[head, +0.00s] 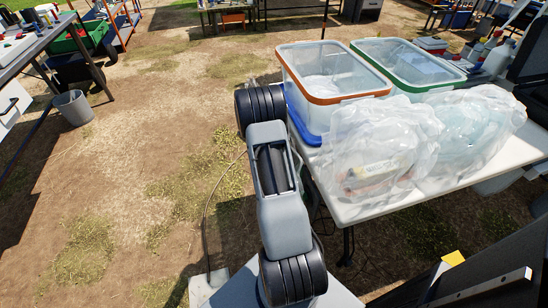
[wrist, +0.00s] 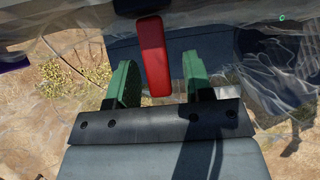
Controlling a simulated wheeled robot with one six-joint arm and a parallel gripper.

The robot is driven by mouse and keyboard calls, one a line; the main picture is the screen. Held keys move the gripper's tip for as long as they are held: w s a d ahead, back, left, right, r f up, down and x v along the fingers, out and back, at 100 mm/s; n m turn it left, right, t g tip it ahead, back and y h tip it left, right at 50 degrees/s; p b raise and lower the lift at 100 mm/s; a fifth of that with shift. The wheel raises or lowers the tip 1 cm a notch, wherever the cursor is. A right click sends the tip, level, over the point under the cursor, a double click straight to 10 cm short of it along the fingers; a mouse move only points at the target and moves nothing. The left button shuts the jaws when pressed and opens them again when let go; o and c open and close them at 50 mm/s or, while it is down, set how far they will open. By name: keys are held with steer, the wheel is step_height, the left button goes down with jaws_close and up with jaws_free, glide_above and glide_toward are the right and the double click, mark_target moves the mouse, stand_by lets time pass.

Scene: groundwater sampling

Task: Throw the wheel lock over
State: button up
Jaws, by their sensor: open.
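A red lever-like piece (wrist: 153,55), which looks like the wheel lock, shows in the wrist view, its upper end meeting a dark part at the top edge. My gripper (wrist: 159,78) is open, with its green fingers apart on either side of the red piece's lower end. A gap shows on each side, wider on the right, and I see no contact. Whether the red piece lies fully between the fingers in depth is unclear. In the head view neither the red piece nor my gripper shows; my arm hides that area.
A white table (head: 451,185) stands at the right with an orange-rimmed bin (head: 325,99), a green-rimmed bin (head: 446,89) and clear plastic bags (head: 372,150). A grey bucket (head: 73,108) stands at left. Open dirt ground (head: 120,180) lies left of my arm.

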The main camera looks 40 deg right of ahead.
steer(key=p+v, duration=0.2)
steer(key=v, duration=1.1)
steer(key=shift+a+r, duration=0.25)
steer(key=shift+r, duration=0.05)
steer(key=shift+w, duration=0.15)
steer(key=s+a+r+m+t+y+p, duration=0.2)
steer(key=s+a+r+m+p, duration=0.4)
steer(key=a+r, duration=0.7)
steer(key=s+a+r+m+t+y+p, duration=0.3)
steer(key=s+a+r+m+p, duration=0.3)
steer(key=s+a+r, duration=0.3)
steer(key=a+r+t, duration=0.1)
steer(key=a+r, duration=0.3)
steer(key=r, duration=0.1)
steer(key=shift+s+a+r+p, duration=0.2)
steer(key=shift+s+a+p, duration=0.1)
steer(key=shift+s+p, duration=0.1)
steer(key=shift+c, duration=0.4)
